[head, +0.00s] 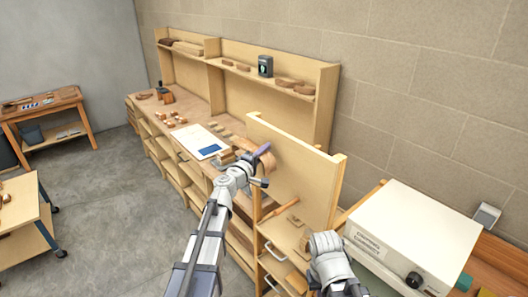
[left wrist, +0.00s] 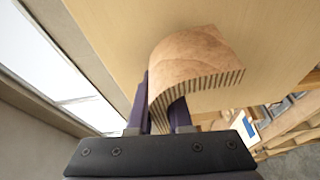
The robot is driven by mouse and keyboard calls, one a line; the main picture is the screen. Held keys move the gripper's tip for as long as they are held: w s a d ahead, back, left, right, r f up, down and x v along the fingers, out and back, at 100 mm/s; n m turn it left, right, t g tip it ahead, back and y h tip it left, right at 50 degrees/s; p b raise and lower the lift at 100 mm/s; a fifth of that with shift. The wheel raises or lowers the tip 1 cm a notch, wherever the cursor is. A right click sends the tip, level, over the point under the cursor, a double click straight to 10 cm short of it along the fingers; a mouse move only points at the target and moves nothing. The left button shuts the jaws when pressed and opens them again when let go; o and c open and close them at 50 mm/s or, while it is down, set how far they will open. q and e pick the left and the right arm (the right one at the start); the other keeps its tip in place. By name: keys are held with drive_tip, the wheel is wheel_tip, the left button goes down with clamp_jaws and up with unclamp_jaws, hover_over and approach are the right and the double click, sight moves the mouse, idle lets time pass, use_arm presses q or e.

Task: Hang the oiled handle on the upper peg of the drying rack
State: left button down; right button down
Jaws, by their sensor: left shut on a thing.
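My left gripper (head: 260,163) is shut on the handle (head: 268,158), a bent piece of laminated wood, in front of a tall pale wooden panel. In the left wrist view, the purple fingers (left wrist: 160,108) pinch the handle (left wrist: 190,62) on both sides. Its curved top bends to the right and its layered edge faces the camera. The pale panel (head: 305,178) fills the background behind it. I cannot clearly pick out the upper peg or tell which part is the drying rack. My right arm shows at the bottom of the head view, but its gripper does not.
A white box-shaped machine (head: 412,238) stands at the right. Small wooden pieces (head: 293,220) lie below the panel. A long bench holds a white sheet (head: 200,141) and wooden parts, with a shelf (head: 262,77) above. The grey floor at left is partly clear.

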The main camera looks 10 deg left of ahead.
use_arm(q)
drive_tip(key=shift+f, duration=0.1)
idle(0.8)
drive_tip(key=shift+c, duration=0.6)
unclamp_jaws()
drive_tip(key=shift+s, duration=0.1)
idle(0.6)
drive_tip(key=v, duration=0.6)
drive_tip(key=shift+s, duration=0.35)
idle(0.6)
